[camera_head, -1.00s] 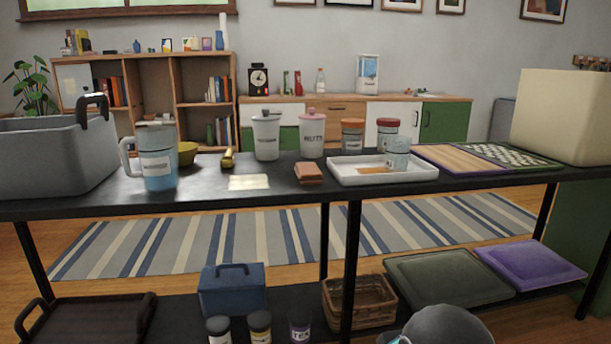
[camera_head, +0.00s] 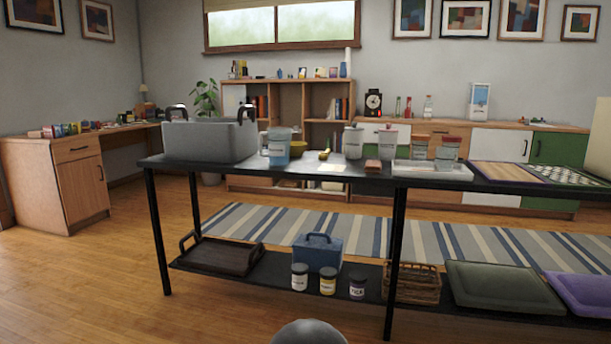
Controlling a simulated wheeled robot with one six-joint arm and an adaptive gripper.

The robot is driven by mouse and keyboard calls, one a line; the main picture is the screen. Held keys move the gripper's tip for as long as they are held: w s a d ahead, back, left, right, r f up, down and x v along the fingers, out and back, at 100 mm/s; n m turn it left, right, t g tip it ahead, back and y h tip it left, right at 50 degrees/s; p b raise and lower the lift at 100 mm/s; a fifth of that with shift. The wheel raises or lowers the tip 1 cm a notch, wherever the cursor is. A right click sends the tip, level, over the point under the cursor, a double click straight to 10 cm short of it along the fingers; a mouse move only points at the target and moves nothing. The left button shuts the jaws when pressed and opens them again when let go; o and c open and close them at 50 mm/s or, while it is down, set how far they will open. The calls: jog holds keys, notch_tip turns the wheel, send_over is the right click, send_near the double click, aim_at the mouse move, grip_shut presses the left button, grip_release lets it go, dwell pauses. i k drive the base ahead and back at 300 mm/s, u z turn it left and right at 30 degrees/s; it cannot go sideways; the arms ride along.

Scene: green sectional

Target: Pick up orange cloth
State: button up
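A small orange-brown folded item (camera_head: 373,165), possibly the orange cloth, lies on the black table top (camera_head: 300,172), just left of a white tray (camera_head: 432,174). It is too small to tell for sure whether it is cloth. A hint of orange inside the tray is mostly hidden by the tray rim and jars. My gripper is not in view; only a rounded grey part, likely of my own arm, shows at the bottom edge.
The lower shelf holds a dark tray (camera_head: 220,256), blue box (camera_head: 317,252), jars and basket (camera_head: 412,284). Floor is clear at front left.

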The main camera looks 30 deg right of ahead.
aim_at(374, 167)
jog(key=u, duration=0.3)
jog(key=i, duration=1.8)
jog(key=z, duration=1.65)
jog(key=i, duration=1)
jog(key=z, duration=0.85)
